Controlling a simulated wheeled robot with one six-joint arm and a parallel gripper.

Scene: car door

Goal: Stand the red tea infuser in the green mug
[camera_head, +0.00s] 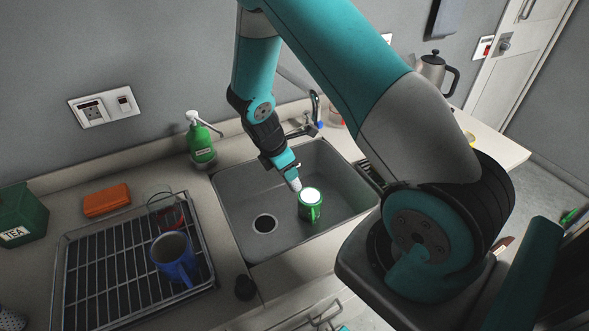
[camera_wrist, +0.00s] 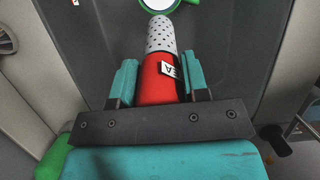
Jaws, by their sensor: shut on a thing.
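My gripper (camera_wrist: 158,82) is shut on the red tea infuser (camera_wrist: 158,86), which has a red body with a label and a pale perforated end. That end points away from the gripper, towards the green mug (camera_wrist: 157,4) at the top edge of the wrist view. In the head view the green mug (camera_head: 311,211) stands upright in the sink, its pale inside showing. My gripper (camera_head: 288,170) is above and just left of the mug, with the infuser's pale end (camera_head: 295,184) tilted down near the rim. I cannot tell whether they touch.
The grey sink (camera_head: 240,192) has a drain left of the mug and a tap (camera_head: 312,115) behind. A green soap bottle (camera_head: 201,146) stands at its back left. On the left, a rack (camera_head: 95,262) holds a blue mug (camera_head: 174,262) and a glass.

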